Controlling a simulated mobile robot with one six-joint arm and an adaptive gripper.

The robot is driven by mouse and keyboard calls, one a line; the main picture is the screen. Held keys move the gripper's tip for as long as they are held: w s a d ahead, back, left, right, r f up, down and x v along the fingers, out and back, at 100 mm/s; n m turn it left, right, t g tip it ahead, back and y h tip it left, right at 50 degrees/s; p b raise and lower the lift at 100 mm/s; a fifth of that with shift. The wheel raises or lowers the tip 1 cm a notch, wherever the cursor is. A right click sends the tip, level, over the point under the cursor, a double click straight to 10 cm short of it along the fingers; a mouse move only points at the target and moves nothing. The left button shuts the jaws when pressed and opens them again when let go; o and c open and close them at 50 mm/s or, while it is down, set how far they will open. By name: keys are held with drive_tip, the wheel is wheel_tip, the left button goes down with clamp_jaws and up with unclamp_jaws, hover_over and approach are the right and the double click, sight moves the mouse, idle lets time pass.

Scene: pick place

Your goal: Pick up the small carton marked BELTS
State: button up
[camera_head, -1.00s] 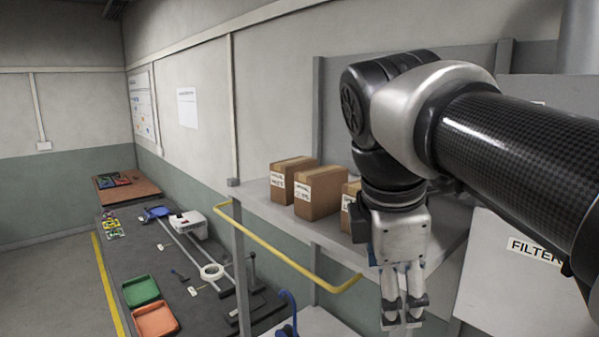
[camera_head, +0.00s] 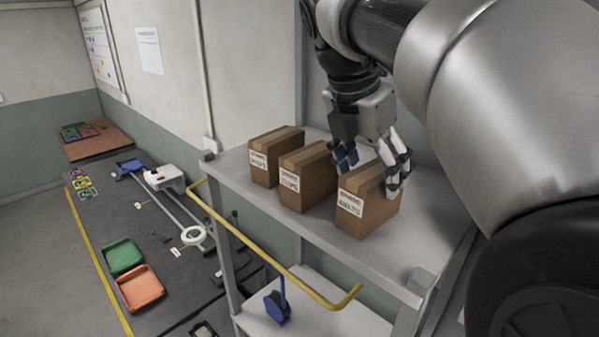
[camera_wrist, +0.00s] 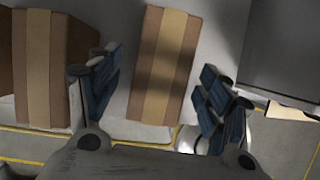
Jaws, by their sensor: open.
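The small carton marked BELTS (camera_head: 366,207) is a brown box with tape along its top and a white label. It stands upright on the grey shelf (camera_head: 330,235), the rightmost of three cartons. My gripper (camera_head: 373,160) is open above this carton, fingers pointing down. In the wrist view the carton's taped top (camera_wrist: 163,65) lies between the two blue-padded fingers (camera_wrist: 158,95), with a gap on each side. The fingers do not visibly touch it. The carton's far side is partly hidden behind the right finger in the head view.
Two similar cartons, the middle one (camera_head: 305,178) and the left one (camera_head: 272,157), stand close by on the shelf. A yellow rail (camera_head: 265,255) runs along the shelf's front. A bench with a green tray (camera_head: 122,257) and an orange tray (camera_head: 141,288) is at lower left.

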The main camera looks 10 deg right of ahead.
drive_tip(key=shift+s+d+f, duration=0.1)
drive_tip(key=shift+d+f, duration=0.15)
drive_tip(key=shift+f, duration=0.35)
drive_tip(key=shift+s+d+f, duration=0.1)
drive_tip(key=shift+d+f, duration=0.1)
drive_tip(key=shift+f, duration=0.35)
drive_tip(key=x, duration=0.4)
drive_tip(key=shift+w+f, duration=0.15)
drive_tip(key=shift+w, duration=0.2)
drive_tip(key=shift+w+d+f+b, duration=0.1)
drive_tip(key=shift+d+f+b, duration=0.05)
drive_tip(key=shift+f+b, duration=0.2)
drive_tip(key=shift+f, duration=0.3)
drive_tip(key=shift+c, duration=0.3)
drive_tip(key=shift+s, duration=0.2)
drive_tip(key=c, duration=1.2)
